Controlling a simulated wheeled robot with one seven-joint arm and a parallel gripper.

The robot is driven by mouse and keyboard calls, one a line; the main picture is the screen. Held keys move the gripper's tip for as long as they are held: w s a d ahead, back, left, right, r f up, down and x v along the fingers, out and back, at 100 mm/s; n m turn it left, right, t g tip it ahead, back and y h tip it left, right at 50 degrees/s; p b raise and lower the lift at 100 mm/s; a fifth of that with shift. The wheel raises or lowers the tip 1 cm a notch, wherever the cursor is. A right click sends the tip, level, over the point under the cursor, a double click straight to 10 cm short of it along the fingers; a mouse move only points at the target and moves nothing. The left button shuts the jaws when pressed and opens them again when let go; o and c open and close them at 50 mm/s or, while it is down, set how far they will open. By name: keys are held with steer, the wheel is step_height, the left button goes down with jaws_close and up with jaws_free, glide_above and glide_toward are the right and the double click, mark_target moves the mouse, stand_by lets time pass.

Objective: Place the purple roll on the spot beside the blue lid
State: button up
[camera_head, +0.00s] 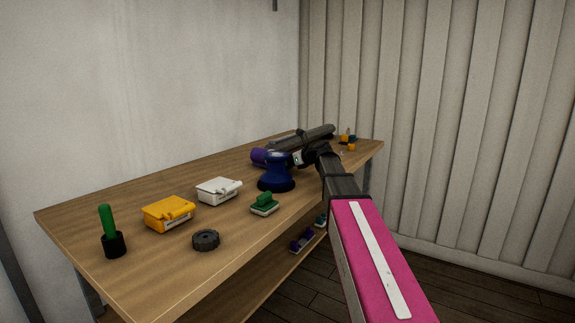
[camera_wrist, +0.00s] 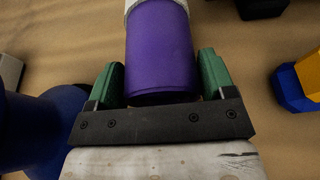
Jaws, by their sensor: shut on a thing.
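The purple roll (camera_wrist: 160,45) lies between the green fingers of my gripper (camera_wrist: 160,82) in the wrist view, with a pale band at its far end. My gripper is shut on it. In the head view the roll (camera_head: 259,157) shows partly, behind a dark blue waisted object, and my gripper (camera_head: 284,158) is largely hidden there. I cannot tell whether the roll touches the bench. The dark blue object (camera_head: 276,174) stands close by, also at the left of the wrist view (camera_wrist: 38,125). I cannot make out a clear blue lid or the marked spot.
The wooden bench (camera_head: 140,215) holds a yellow box (camera_head: 168,214), a white box (camera_head: 218,191), a green-handled block (camera_head: 264,205), a dark ring (camera_head: 206,240) and a green-handled tool (camera_head: 108,230). A blue and yellow object (camera_wrist: 302,85) is right of my gripper.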

steer(key=shift+f, duration=0.8)
steer(key=shift+f, duration=0.15)
steer(key=o, duration=1.1)
